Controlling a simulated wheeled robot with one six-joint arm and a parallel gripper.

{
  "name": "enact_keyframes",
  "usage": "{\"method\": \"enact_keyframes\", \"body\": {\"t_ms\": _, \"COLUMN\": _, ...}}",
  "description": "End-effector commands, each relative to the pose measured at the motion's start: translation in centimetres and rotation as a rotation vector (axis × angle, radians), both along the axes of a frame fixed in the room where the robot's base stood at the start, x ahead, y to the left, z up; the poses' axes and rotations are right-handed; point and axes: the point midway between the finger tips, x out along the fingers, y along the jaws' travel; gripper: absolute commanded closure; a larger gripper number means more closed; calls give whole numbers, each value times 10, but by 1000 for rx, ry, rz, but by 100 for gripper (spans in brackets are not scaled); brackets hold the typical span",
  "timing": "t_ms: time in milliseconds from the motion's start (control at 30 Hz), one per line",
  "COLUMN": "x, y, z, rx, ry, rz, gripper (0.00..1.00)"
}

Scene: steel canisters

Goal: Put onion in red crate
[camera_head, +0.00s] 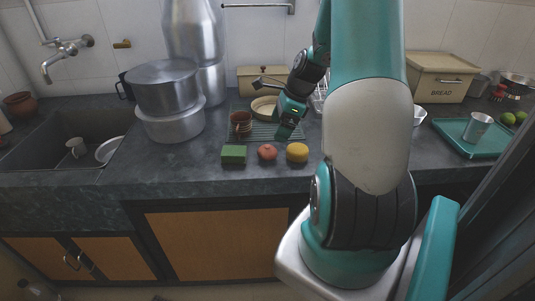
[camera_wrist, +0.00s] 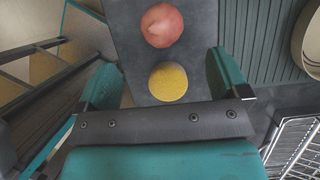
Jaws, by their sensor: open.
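A reddish round item (camera_head: 267,152) and a yellow round item (camera_head: 297,152) sit apart on the dark counter, near its front edge. I cannot tell for sure which is the onion; the reddish one has a paler, pinkish patch. In the wrist view the reddish item (camera_wrist: 162,25) is at the top and the yellow item (camera_wrist: 168,82) shows between my fingers. My gripper (camera_head: 285,132) is open and empty, above the counter just behind these items; its spread fingers (camera_wrist: 161,64) show in the wrist view. I see no red crate.
A green block (camera_head: 234,155) sits left of the reddish item. Reddish-brown cups (camera_head: 240,122) stand on a ribbed green mat (camera_head: 264,131). Large steel pots (camera_head: 172,125) and a sink (camera_head: 40,137) are left. A teal tray (camera_head: 490,145) with a metal cup (camera_head: 477,127) is right.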

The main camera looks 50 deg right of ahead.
Motion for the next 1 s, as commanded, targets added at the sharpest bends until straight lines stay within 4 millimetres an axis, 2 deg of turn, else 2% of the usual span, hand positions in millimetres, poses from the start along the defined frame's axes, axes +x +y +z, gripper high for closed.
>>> {"method": "enact_keyframes", "body": {"t_ms": 33, "x": 3, "y": 4, "z": -12, "rx": 4, "ry": 2, "rz": 2, "gripper": 7}}
{"method": "enact_keyframes", "body": {"t_ms": 133, "x": 9, "y": 8, "z": -28, "rx": 3, "ry": 1, "rz": 3, "gripper": 7}}
{"method": "enact_keyframes", "body": {"t_ms": 400, "x": 15, "y": 13, "z": -47, "rx": 1, "ry": 1, "rz": 3, "gripper": 7}}
{"method": "enact_keyframes", "body": {"t_ms": 700, "x": 27, "y": 21, "z": -87, "rx": 1, "ry": 0, "rz": 4, "gripper": 7}}
{"method": "enact_keyframes", "body": {"t_ms": 967, "x": 28, "y": 22, "z": -91, "rx": -1, "ry": -1, "rz": 3, "gripper": 7}}
{"method": "enact_keyframes", "body": {"t_ms": 1000, "x": 28, "y": 22, "z": -91, "rx": -1, "ry": -1, "rz": 3, "gripper": 9}}
